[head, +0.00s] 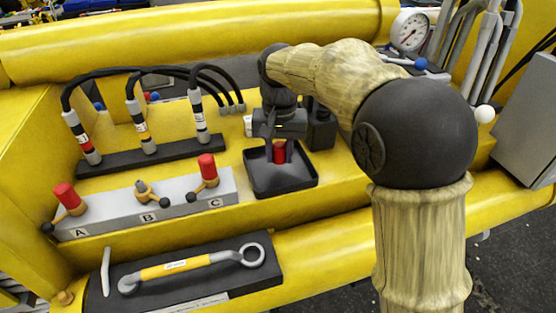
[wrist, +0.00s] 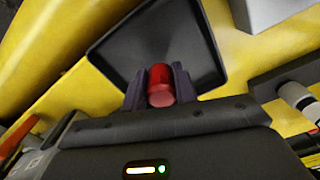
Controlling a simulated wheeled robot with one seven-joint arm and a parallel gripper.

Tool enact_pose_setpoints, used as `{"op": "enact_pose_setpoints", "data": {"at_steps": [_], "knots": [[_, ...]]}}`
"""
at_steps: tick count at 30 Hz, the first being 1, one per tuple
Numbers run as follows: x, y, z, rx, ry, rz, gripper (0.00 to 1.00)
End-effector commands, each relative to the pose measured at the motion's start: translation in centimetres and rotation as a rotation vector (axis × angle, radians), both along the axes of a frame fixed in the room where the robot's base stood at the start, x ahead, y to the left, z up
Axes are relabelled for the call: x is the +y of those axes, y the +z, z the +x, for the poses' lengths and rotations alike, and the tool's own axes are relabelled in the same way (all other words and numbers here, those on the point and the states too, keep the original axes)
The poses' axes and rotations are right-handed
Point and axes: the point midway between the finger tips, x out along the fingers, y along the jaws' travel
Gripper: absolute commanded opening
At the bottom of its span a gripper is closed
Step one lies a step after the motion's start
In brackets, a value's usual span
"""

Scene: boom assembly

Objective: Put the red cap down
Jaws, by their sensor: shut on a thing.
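The red cap (head: 280,152) is between the fingers of my gripper (head: 279,148), which is shut on it. In the wrist view the red cap (wrist: 160,84) sits between the two dark fingers (wrist: 160,88) in front of a black tray (wrist: 208,50). In the head view the cap is over the black tray (head: 283,190), inside its outline. I cannot tell whether the cap touches the tray floor. The tray looks otherwise empty where it shows.
A grey block (head: 145,203) marked A, B and C stands left of the tray. Red caps are on A (head: 66,195) and C (head: 207,167); B (head: 148,192) shows a bare brass fitting. Hoses (head: 140,125) stand behind. A yellow-handled wrench (head: 180,268) lies in front.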

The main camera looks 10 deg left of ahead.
Motion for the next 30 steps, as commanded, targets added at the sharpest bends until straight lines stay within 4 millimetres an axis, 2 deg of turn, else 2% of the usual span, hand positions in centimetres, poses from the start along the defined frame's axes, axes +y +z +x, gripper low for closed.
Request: {"op": "enact_pose_setpoints", "data": {"at_steps": [6, 17, 18, 21, 30], "knots": [[0.1, -2.7, -0.1, 0.003, 0.003, -0.002, 0.00], [0.2, -3.2, -0.2, 0.001, 0.004, 0.000, 0.00], [0.2, -3.3, -0.2, 0.001, 0.005, 0.000, 0.31], [0.2, -3.2, -0.2, 0.001, 0.005, 0.000, 0.50], [0.2, -3.1, -0.2, 0.001, 0.005, 0.000, 0.51]]}}
